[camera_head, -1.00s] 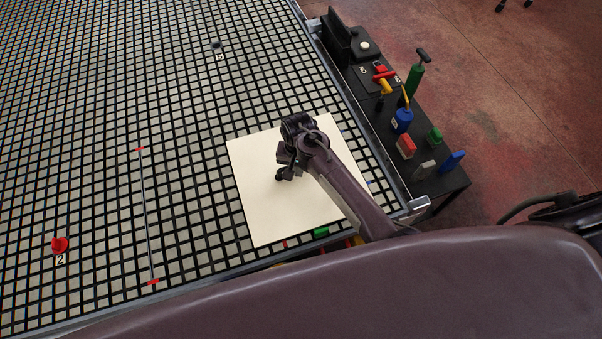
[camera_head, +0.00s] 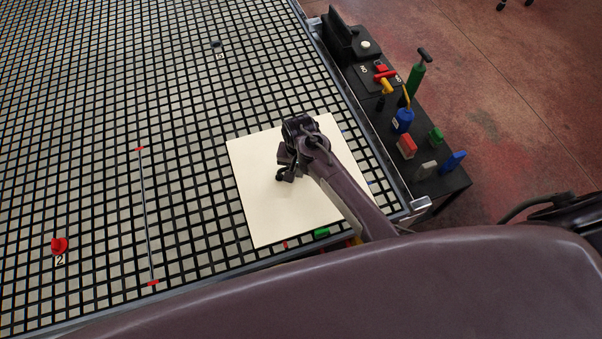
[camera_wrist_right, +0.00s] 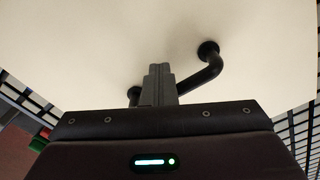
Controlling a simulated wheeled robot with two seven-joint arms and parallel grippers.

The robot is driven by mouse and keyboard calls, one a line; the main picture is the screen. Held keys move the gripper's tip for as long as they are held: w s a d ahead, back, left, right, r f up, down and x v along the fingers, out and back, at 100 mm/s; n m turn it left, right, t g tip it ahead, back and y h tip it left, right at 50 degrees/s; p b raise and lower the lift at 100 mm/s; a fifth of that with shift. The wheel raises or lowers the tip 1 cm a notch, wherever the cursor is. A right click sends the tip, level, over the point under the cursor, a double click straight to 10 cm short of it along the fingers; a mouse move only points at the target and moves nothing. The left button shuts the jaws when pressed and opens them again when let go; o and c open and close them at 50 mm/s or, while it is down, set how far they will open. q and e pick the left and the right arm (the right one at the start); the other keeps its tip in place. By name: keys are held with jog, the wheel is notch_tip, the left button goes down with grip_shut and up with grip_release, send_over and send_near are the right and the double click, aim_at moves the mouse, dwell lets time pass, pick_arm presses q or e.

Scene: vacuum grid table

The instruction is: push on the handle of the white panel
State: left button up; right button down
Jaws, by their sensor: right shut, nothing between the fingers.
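The white panel (camera_head: 252,205) lies flat on the grid table near its front right corner, and it fills much of the right wrist view (camera_wrist_right: 90,50). Its black handle (camera_wrist_right: 212,68) is a bar with round mounts, partly hidden behind my fingers in the right wrist view. My right gripper (camera_head: 284,177) is over the middle of the panel; its fingers (camera_wrist_right: 159,75) are shut with nothing between them, at the handle bar. I cannot tell whether they touch it. In the head view the handle is mostly hidden by the gripper. My left gripper is not in view.
The grid table (camera_head: 100,120) extends left and back. A red knob (camera_head: 60,245) and a thin rod with red ends (camera_head: 147,215) are on it. A black side table (camera_head: 450,185) with several coloured objects stands at the right. A green piece (camera_head: 321,233) is by the front edge.

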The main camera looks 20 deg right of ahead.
jog(key=shift+s+f, duration=0.35)
jog(key=shift+s, duration=0.35)
jog(key=shift+s+r, duration=0.2)
jog(key=shift+s, duration=0.6)
notch_tip(320, 180, up, 8)
